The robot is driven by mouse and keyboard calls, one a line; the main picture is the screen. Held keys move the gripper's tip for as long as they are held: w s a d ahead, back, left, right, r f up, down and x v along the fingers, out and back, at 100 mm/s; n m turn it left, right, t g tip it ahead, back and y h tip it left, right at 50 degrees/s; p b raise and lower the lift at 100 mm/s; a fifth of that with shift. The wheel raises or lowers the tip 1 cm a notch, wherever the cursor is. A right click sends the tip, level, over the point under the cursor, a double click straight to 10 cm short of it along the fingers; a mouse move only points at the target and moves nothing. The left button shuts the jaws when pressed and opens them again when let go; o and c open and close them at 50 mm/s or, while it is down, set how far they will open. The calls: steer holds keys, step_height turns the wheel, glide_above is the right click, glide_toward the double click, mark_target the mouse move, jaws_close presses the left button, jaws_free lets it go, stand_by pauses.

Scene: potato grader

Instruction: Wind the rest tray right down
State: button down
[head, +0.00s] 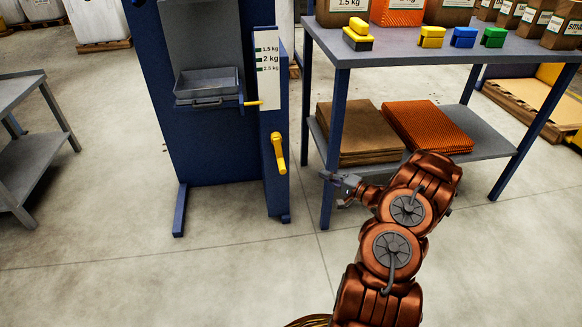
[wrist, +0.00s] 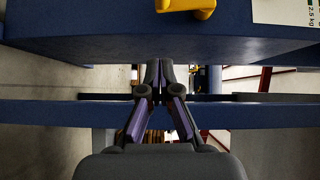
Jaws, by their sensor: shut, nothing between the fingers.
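The rest tray (head: 207,84) is a grey metal tray on the front of the blue grader (head: 222,160) in the head view. A yellow pointer (head: 252,103) beside it points at the white scale (head: 268,70), below the 2.5 kg mark. A yellow crank handle (head: 279,153) is on the narrow blue column to the right of the tray. Part of the yellow handle also shows at the top of the wrist view (wrist: 186,5). My gripper (head: 328,177) is shut and empty, to the right of the handle and lower, apart from it. In the wrist view its fingertips (wrist: 160,66) meet.
A blue-legged table (head: 405,45) stands right of the grader, carrying bags and coloured blocks. Its lower shelf (head: 483,142) holds brown and orange stacks. A grey table (head: 30,140) is at the left. The floor in front of the grader is clear.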

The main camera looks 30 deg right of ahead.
steer(key=w+a+y+b, duration=0.1)
steer(key=w+a+b, duration=0.5)
steer(key=w+a, duration=0.1)
steer(key=shift+w+a+m, duration=0.3)
steer(key=shift+w+a, duration=0.1)
steer(key=shift+w, duration=0.45)
steer(key=p, duration=0.3)
steer(key=shift+d+r, duration=0.1)
